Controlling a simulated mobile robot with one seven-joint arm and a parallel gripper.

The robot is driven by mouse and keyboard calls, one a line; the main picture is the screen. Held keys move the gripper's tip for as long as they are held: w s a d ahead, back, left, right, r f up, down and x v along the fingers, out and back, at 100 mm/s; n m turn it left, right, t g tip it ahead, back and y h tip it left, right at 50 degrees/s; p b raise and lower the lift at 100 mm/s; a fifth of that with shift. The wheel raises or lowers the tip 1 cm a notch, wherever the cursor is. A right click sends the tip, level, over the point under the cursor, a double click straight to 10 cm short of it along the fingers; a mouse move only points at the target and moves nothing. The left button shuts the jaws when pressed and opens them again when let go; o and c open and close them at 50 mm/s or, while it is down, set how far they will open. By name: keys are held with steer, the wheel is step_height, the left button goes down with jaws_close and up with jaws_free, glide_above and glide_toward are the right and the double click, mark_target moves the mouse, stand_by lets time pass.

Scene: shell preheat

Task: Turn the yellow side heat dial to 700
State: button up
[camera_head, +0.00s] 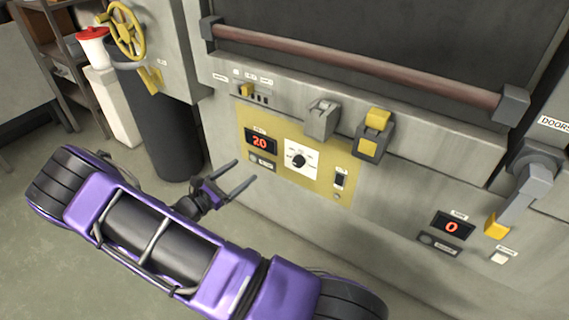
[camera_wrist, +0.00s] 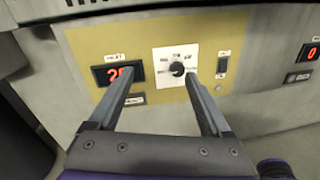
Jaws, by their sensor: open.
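The heat dial is a small black knob (camera_head: 298,160) on a white square plate, set in a yellow panel (camera_head: 318,187) on the grey machine front. In the wrist view the knob (camera_wrist: 177,69) shows between my fingers, farther off than the fingertips. A red display (camera_head: 260,142) left of the dial reads 20; in the wrist view a finger partly covers this display (camera_wrist: 106,74). My gripper (camera_head: 246,174) is open and empty, in front of the panel and apart from the dial.
A black rocker switch (camera_head: 340,179) sits right of the dial. Above are a grey latch (camera_head: 322,119) and a yellow-topped switch (camera_head: 374,134). A second display (camera_head: 452,227) reads 0 at the right, near a lever (camera_head: 518,203). A long handle bar (camera_head: 350,66) runs above.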

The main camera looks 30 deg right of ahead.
steer(key=s+d+f+n, duration=0.4)
steer(key=s+f+n, duration=0.1)
steer(key=f, duration=0.3)
steer(key=b, duration=0.2)
glide_toward(296, 164)
steer(key=shift+t, duration=0.4)
steer(key=x, duration=0.8)
steer(key=shift+s+d, duration=0.2)
steer(key=shift+d, duration=0.2)
jaws_close()
